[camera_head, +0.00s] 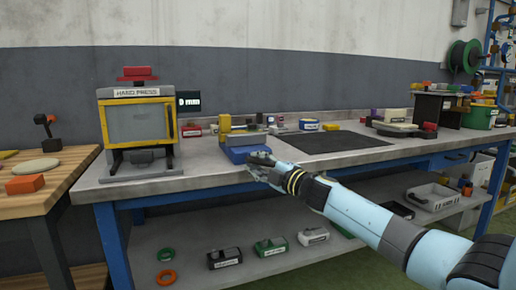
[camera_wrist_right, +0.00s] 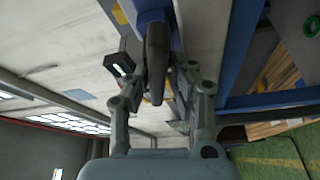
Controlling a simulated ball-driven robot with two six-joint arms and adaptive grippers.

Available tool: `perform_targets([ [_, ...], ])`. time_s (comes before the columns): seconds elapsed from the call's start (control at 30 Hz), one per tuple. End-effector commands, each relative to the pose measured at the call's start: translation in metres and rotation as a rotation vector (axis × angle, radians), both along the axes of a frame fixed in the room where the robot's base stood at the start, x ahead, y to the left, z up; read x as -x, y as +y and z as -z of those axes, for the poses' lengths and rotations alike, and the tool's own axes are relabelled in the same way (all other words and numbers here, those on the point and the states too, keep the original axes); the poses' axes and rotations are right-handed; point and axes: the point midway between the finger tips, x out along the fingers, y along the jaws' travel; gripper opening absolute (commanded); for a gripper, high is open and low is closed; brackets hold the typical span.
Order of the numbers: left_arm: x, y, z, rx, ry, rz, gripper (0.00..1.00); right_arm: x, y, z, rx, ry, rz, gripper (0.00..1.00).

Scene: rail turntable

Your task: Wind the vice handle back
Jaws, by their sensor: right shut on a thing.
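The blue vice (camera_head: 245,152) stands at the front edge of the grey bench in the head view, left of the dark mat. My right gripper (camera_head: 262,160) is at the vice's front and hides its handle there. In the right wrist view a dark, elongated handle (camera_wrist_right: 156,62) lies between the fingers of my right gripper (camera_wrist_right: 158,82), which is shut on it. Part of the blue vice body (camera_wrist_right: 150,7) shows behind the handle, at the top. My left gripper is not in view.
The hand press (camera_head: 140,125) stands left on the bench (camera_head: 215,180). A dark mat (camera_head: 325,142) lies right of the vice. Several small parts and boxes line the back. Several labelled blocks and rings rest on the lower shelf (camera_head: 205,240). A wooden table (camera_head: 75,165) adjoins at left.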

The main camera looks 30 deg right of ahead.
Motion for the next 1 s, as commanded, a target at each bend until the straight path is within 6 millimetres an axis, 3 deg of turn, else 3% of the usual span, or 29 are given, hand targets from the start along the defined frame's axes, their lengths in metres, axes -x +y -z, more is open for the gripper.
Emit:
perform_targets([
  [0.03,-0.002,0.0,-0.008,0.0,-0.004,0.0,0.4,-0.001,-0.002,-0.007,0.03,0.001,0.004,0.0],
  [0.2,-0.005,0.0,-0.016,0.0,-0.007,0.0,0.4,-0.001,-0.003,-0.005,0.09,0.014,0.006,0.0],
  [0.8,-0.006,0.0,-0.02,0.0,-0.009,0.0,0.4,-0.002,-0.004,-0.004,0.124,0.021,0.009,0.0],
  [0.83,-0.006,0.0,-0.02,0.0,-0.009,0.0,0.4,-0.002,-0.005,-0.004,0.124,0.021,0.009,0.22],
  [0.93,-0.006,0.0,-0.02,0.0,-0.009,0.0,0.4,-0.002,-0.005,-0.004,0.123,0.023,0.009,0.35],
  [1.0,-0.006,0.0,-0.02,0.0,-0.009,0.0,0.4,-0.001,-0.005,-0.003,0.123,0.024,0.009,0.37],
])
